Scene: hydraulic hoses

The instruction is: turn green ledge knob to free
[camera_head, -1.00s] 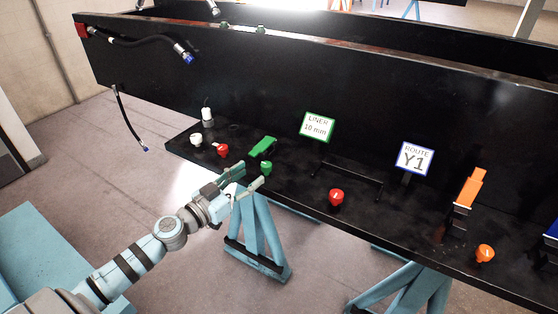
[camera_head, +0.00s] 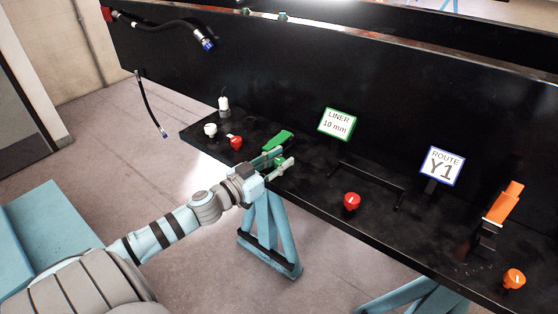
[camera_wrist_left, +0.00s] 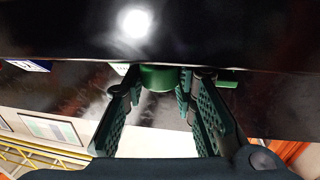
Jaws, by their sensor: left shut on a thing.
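The green ledge knob (camera_head: 279,161) is small in the head view, near the front edge of the black ledge, partly hidden by my fingers. My left gripper (camera_head: 276,163) reaches it from the front, with one finger on each side, shut on the knob. In the left wrist view the round green knob (camera_wrist_left: 158,77) sits between the tips of the two dark green fingers (camera_wrist_left: 162,90). The knob's marking cannot be read. A green block-like part (camera_head: 278,141) lies on the ledge just behind the knob. My right gripper is not in view.
A red knob (camera_head: 235,142) and a white knob (camera_head: 210,130) stand left of my gripper. Another red knob (camera_head: 352,201) and an orange knob (camera_head: 514,278) stand to the right. Signs reading LINER 10 mm (camera_head: 338,123) and ROUTE Y1 (camera_head: 442,165) stand behind. Black hoses hang at upper left.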

